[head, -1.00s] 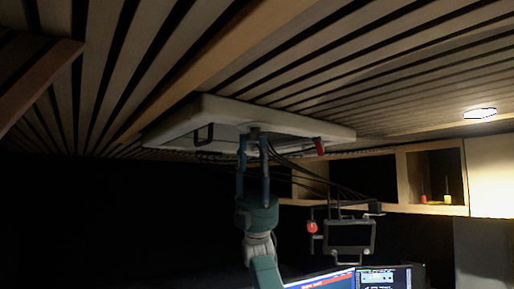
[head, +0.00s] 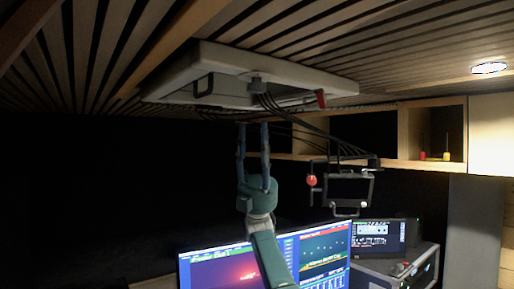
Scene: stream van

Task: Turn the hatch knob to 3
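The hatch (head: 225,62) is a pale panel in the slatted ceiling, at the upper middle of the head view. A small grey knob (head: 257,86) hangs from its near middle, with dark cables running behind it. No number on the knob can be read. My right gripper (head: 252,126) points up below the hatch. Its two blue fingers are apart with nothing between them, and a visible gap separates the fingertips from the knob. My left gripper is out of view.
A monitor rig (head: 348,187) with a red ball hangs at right. Lit screens (head: 218,268) stand below. A wooden shelf (head: 432,165) is at right.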

